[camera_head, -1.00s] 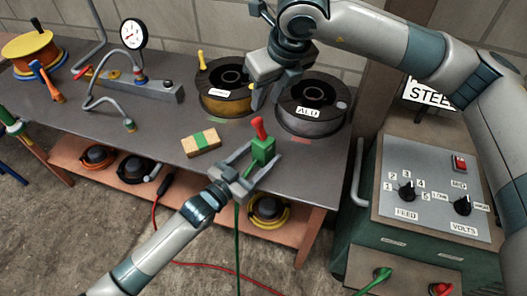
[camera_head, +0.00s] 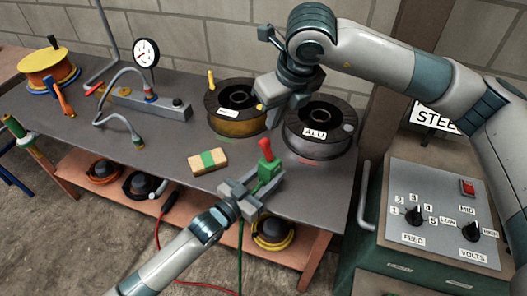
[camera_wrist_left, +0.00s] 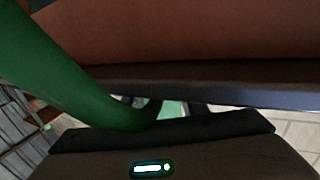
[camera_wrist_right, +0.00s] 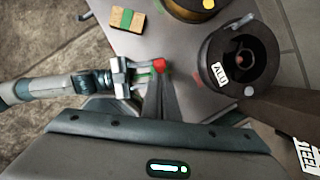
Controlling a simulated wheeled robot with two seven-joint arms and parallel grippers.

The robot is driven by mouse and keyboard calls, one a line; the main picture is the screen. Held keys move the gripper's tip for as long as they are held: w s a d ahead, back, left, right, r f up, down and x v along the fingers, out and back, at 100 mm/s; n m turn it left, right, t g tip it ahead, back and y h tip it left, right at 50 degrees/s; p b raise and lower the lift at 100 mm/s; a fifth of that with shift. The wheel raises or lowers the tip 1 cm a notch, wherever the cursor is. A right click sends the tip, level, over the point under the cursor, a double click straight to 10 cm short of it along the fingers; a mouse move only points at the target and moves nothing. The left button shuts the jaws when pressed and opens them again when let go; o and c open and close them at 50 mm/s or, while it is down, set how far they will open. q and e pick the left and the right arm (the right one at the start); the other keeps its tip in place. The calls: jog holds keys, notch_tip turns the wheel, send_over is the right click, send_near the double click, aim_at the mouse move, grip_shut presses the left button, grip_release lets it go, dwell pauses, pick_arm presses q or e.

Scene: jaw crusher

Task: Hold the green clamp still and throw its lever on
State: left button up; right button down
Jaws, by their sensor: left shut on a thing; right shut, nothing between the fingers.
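The green clamp (camera_head: 268,169) stands at the front edge of the grey workbench, with its red lever (camera_head: 265,149) sticking up and leaning slightly left. My left gripper (camera_head: 260,186) is shut on the clamp from the front. In the left wrist view a green cable (camera_wrist_left: 50,75) fills the left side and hides most of the clamp. My right gripper (camera_head: 269,124) is shut and empty, pointing down above and behind the lever. In the right wrist view its fingers (camera_wrist_right: 160,98) overlap the area just beside the red lever (camera_wrist_right: 159,65); I cannot tell whether they touch.
Behind the clamp stand a yellow-wound spool (camera_head: 236,108) and the ALU spool (camera_head: 318,128). A wooden block with a green band (camera_head: 208,161) lies to the left. A gauge (camera_head: 145,53) stands further left, and a control box (camera_head: 440,215) is at the right.

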aim_at(266, 150)
jog(key=w+n, duration=0.1)
jog(key=n, duration=0.2)
jog(key=w+a+n, duration=0.1)
jog(key=n, duration=0.2)
jog(key=w+a+n+g, duration=0.1)
jog(key=n, duration=0.2)
jog(key=shift+a+f+n+h, duration=0.15)
jog(key=shift+f+n+h, duration=0.25)
jog(key=n, duration=0.3)
jog(key=w+a+n, duration=0.1)
jog(key=n, duration=0.1)
jog(key=shift+w+f+g+h, duration=0.1)
jog(key=shift+f+g+h, duration=0.05)
jog(key=shift+g+h, duration=0.15)
jog(key=w+a+n+g, duration=0.1)
jog(key=w+a+n, duration=0.1)
jog(key=n, duration=1)
jog(key=w+a+n+g+h, duration=0.1)
jog(key=w+a+n, duration=0.1)
jog(key=n, duration=1)
jog(key=shift+a+h, duration=0.3)
jog(key=shift+a, duration=0.05)
notch_tip(266, 150, down, 10)
jog(key=shift+s+d+r, duration=0.45)
jog(key=shift+s+d, duration=0.25)
jog(key=shift+d, duration=0.15)
jog(key=shift+s+d+r, duration=0.45)
jog(key=shift+s+d, duration=0.25)
jog(key=shift+d, duration=0.15)
